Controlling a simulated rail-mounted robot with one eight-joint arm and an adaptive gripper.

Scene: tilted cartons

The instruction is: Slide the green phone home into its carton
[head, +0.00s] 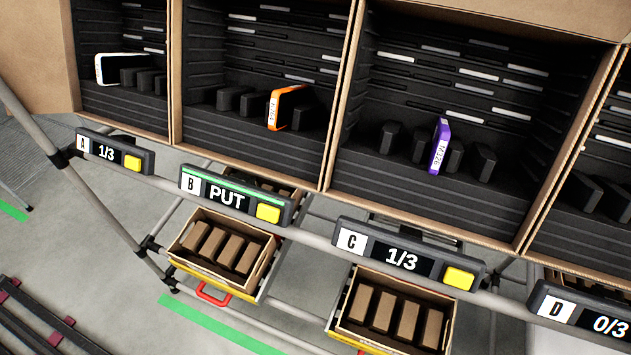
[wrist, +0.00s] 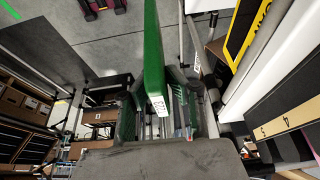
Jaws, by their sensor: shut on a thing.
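The green phone (wrist: 154,55) shows in the wrist view as a long upright green slab with a small white label at its lower end. My gripper (wrist: 157,104) is shut on it, with a finger on each side. Neither the gripper nor the green phone shows in the head view. Carton B (head: 240,62) in the head view is a tilted cardboard box with a black slotted lining. Its display (head: 226,195) is lit green and reads PUT. An orange phone (head: 287,107) stands in carton B among black dividers, with free slots to its left.
Carton A at left holds a white phone (head: 119,66); its display (head: 107,151) reads 1/3. Carton C holds a purple phone (head: 440,147); its display (head: 402,260) reads 1/3. The display of D (head: 583,312) reads 0/3. Drawers of brown boxes (head: 222,247) sit below the rail.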

